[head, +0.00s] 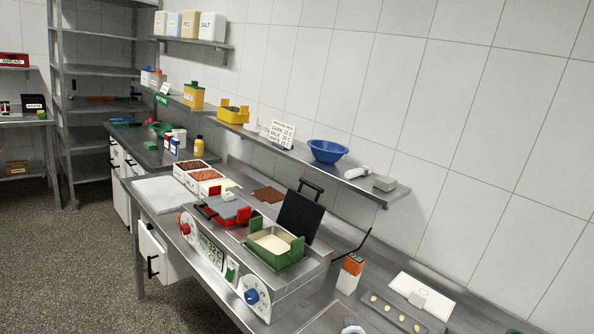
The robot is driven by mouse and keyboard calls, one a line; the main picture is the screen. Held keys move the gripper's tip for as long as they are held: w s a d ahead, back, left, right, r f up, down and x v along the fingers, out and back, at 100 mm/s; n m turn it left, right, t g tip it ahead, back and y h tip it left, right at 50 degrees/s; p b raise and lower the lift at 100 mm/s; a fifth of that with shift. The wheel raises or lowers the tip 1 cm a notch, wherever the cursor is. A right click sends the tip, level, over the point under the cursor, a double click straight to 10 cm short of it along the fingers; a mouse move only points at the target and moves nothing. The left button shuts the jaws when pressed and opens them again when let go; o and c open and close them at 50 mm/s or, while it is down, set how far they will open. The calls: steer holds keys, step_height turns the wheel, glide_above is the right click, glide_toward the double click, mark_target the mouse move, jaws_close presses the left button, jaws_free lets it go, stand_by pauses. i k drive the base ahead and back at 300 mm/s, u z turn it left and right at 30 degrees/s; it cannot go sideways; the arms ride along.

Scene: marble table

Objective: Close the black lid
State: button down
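The black lid (300,217) stands raised and tilted behind the green-framed tub (274,248), with a dark bar handle (311,186) at its top. The tub is open and shows a pale cream content. It sits in the right half of a steel machine (290,286) with a blue knob on its front. The left half of the machine has a red frame (232,215) with a grey cover (226,205) over it. My gripper is not visible in this view.
White boxes of brown pieces (198,175) stand left of the machine. An orange-and-white box (350,272), a thin black rod (366,242) and a tray with pale pieces (395,313) are to its right. A wall shelf (352,180) with a blue bowl (327,151) runs behind.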

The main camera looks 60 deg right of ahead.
mark_target(299, 217)
steer(key=z, duration=0.3)
steer(key=i, duration=1.15)
steer(key=z, duration=1.15)
steer(key=i, duration=0.75)
steer(key=z, duration=0.5)
